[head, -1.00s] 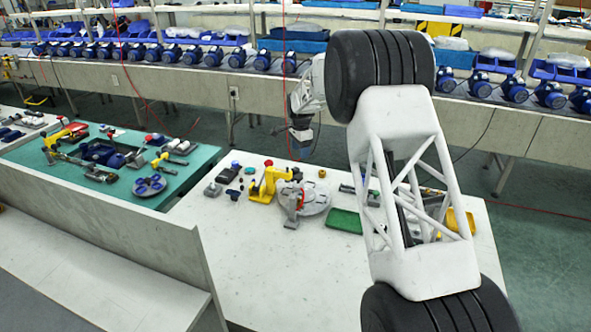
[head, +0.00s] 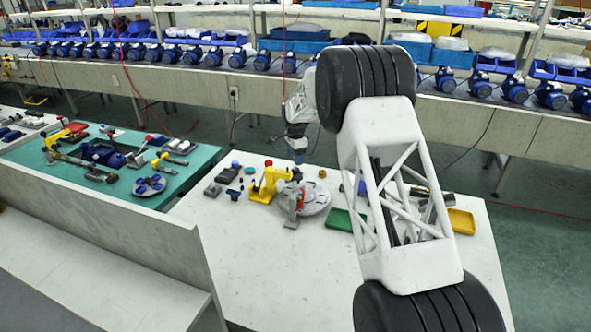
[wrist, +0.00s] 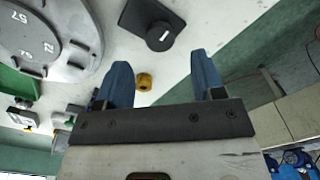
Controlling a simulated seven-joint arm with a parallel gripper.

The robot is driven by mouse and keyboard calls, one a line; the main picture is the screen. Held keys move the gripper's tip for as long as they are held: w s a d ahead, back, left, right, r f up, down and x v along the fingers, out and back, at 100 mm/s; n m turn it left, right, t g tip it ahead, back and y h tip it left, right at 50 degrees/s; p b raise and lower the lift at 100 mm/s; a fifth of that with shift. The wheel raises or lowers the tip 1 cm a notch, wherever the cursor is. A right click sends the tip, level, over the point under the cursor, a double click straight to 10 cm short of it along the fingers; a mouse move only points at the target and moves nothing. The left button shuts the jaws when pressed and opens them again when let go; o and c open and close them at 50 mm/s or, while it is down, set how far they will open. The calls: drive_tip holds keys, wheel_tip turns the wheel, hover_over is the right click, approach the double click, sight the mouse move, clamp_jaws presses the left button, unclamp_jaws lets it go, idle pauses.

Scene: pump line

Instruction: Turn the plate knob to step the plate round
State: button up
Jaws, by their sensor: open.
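A round black knob with a white mark (wrist: 160,36) sits on a dark base plate at the top of the wrist view. I cannot make it out in the head view, near my gripper. The grey round plate with raised numbers (wrist: 45,40) is at the upper left of the wrist view; it also shows on the white table in the head view (head: 316,199). My gripper (wrist: 161,78) is open and empty, its blue fingers apart, above the table. The knob lies beyond the fingertips, not between them. In the head view my gripper (head: 298,157) hangs over the table's back edge.
A small brass-coloured part (wrist: 144,82) shows between the fingers. A yellow fixture (head: 264,186) stands left of the plate, a green tray (head: 340,219) to its right. A yellow tray (head: 461,221) is farther right. The table's front is clear.

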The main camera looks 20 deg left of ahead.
sight(296, 169)
drive_tip(key=shift+f, duration=2.9)
drive_tip(key=c, duration=0.9)
